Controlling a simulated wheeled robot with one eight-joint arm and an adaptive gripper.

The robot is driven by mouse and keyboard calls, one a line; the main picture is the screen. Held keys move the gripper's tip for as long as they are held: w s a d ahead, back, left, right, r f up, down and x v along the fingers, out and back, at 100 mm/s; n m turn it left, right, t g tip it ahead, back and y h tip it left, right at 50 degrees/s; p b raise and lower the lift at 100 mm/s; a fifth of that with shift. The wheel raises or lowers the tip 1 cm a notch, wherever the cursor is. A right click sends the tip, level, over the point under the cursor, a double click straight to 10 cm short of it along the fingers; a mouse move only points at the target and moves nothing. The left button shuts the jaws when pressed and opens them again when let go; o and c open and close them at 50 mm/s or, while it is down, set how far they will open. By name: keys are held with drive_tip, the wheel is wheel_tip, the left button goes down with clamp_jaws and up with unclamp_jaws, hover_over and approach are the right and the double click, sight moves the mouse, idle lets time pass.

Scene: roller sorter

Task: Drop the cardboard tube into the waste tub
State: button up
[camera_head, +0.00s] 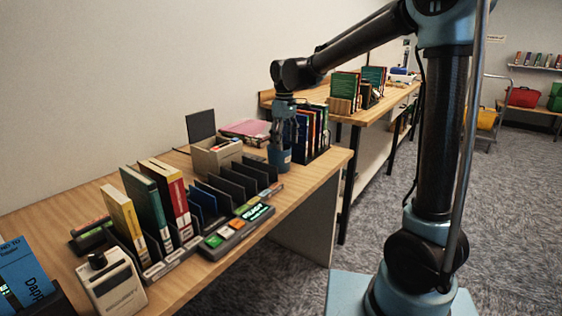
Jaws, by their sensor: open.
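My gripper (284,138) points down at the far end of the near desk and is open. Its fingers are right over a small blue round tub (279,161) with a pale label, which looks like the waste tub. The fingertips overlap the tub's rim in the picture, and I cannot tell whether they touch it. I cannot make out the cardboard tube. The inside of the tub is hidden from this angle.
A beige box (216,156) stands left of the tub, and upright books (313,132) stand close on its right. A rack with dark dividers (237,183), a lit panel (238,227) and a grey device (111,286) fill the desk's front. Another desk (376,99) is behind.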

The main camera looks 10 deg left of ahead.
wheel_tip(320, 180, up, 12)
idle(0.6)
drive_tip(key=shift+w, duration=0.1)
drive_tip(key=s+d+f+m, duration=0.2)
drive_tip(key=s+d, duration=0.1)
drive_tip(key=d, duration=0.6)
drive_tip(key=s+d+f+m+t, duration=0.1)
drive_tip(key=s+d+f+m, duration=0.15)
drive_tip(key=d, duration=0.65)
drive_tip(key=s+d+f+m, duration=0.2)
drive_tip(key=d, duration=0.7)
drive_tip(key=s+d+f+m+t, duration=0.1)
drive_tip(key=s+d+f+m, duration=0.6)
drive_tip(key=s+d+f, duration=0.7)
wheel_tip(320, 180, down, 4)
drive_tip(key=shift+s+r, duration=0.1)
drive_tip(key=shift+s, duration=0.75)
drive_tip(key=shift+w+f, duration=0.25)
drive_tip(key=shift+w, duration=0.15)
